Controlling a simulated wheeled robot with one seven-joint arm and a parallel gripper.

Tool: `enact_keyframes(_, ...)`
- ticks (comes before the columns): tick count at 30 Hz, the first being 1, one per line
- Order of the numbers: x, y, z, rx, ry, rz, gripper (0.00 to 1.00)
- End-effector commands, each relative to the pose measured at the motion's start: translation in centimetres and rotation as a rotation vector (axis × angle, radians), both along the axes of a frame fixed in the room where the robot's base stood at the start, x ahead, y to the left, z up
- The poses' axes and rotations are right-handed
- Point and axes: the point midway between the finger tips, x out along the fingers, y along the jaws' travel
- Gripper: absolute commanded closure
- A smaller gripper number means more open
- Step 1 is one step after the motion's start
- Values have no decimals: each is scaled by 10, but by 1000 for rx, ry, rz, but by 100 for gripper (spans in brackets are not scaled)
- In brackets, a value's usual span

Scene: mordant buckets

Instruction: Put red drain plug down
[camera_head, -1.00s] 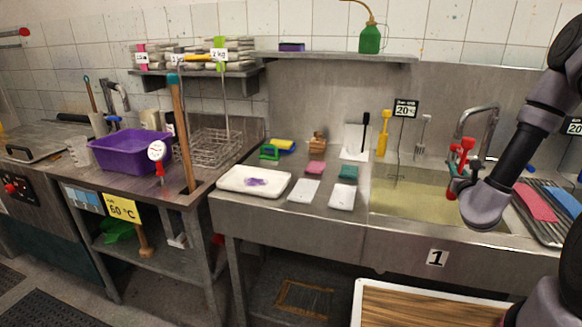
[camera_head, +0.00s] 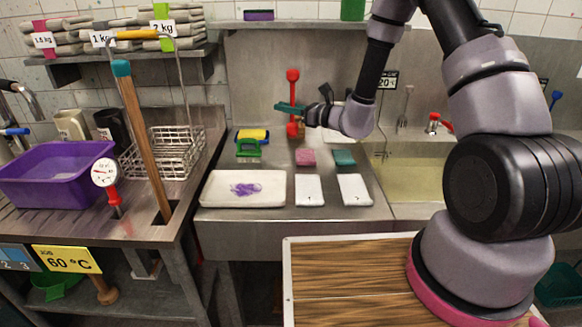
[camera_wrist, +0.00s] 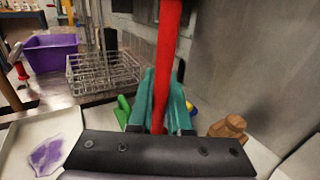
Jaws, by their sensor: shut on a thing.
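The red drain plug (camera_head: 293,82) stands upright, a long red rod with a wider top, above the back of the steel counter left of the sink. My gripper (camera_head: 291,108), with teal fingers, is shut around its shaft. In the wrist view the red shaft (camera_wrist: 168,45) runs up between the teal fingers (camera_wrist: 162,100). The plug's lower end is hard to make out, and I cannot tell whether it touches the counter (camera_head: 243,222).
A white tray with a purple stain (camera_head: 222,189), two white cards (camera_head: 309,190), pink (camera_head: 305,157) and teal (camera_head: 344,158) blocks, and a green brush (camera_head: 248,150) lie nearby. A brown wooden object (camera_wrist: 229,127) is close right of the fingers. The sink (camera_head: 415,170) is to the right.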

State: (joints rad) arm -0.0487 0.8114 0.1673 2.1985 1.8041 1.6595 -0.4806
Motion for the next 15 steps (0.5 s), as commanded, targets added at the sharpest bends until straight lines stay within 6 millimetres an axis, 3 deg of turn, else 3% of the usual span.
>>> enact_keyframes(3,-21,33,6,1,-2,143,100)
enact_keyframes(6,-32,47,7,1,1,210,100)
enact_keyframes(15,-37,52,-41,3,5,237,100)
